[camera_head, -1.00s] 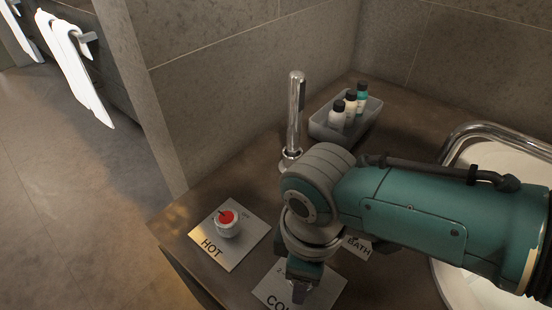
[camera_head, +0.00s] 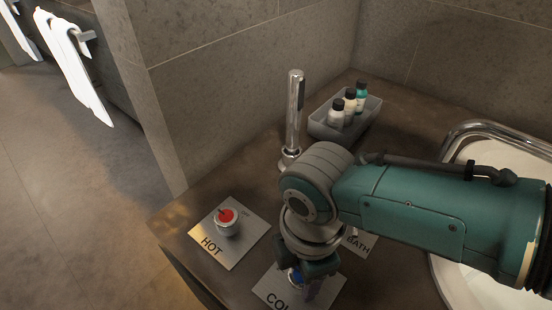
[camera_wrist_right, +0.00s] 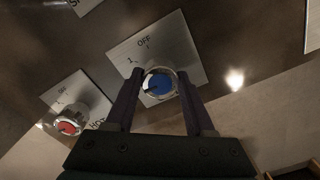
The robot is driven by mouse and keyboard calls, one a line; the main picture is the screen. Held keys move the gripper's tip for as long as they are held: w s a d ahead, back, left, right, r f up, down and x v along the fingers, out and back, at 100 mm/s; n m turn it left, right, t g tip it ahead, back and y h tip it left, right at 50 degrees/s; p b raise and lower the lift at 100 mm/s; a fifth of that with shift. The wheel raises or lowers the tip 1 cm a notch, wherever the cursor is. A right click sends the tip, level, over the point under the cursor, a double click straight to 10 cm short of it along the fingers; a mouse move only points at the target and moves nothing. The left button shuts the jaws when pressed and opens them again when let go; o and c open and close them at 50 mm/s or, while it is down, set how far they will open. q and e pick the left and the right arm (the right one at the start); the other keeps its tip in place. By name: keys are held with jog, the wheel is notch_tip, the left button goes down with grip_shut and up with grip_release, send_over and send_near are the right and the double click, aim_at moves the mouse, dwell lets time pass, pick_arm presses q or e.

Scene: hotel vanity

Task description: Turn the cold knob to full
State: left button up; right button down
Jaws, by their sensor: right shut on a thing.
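The cold knob, with a blue cap and a metal rim, sits on its metal plate. In the right wrist view the cold knob (camera_wrist_right: 160,84) is between the two fingers of my right gripper (camera_wrist_right: 160,88), which is shut on it. The cold plate (camera_wrist_right: 186,50) shows "OFF" and a "1" mark. In the head view my right gripper (camera_head: 308,284) points down over the cold plate (camera_head: 268,291), and only a bit of the blue cap (camera_head: 295,277) shows beside the fingers. My left gripper is not in view.
The hot knob (camera_head: 228,222) with a red cap stands on its plate (camera_head: 240,252) to the left. A chrome spout (camera_head: 293,115) and a grey tray (camera_head: 366,117) with small bottles stand behind. A basin (camera_head: 480,240) lies at right.

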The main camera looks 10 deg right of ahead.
dwell(0.3)
jog(key=shift+c, duration=1.3)
grip_release()
jog(key=shift+r, duration=0.1)
notch_tip(320, 180, up, 10)
jog(key=p, duration=0.6)
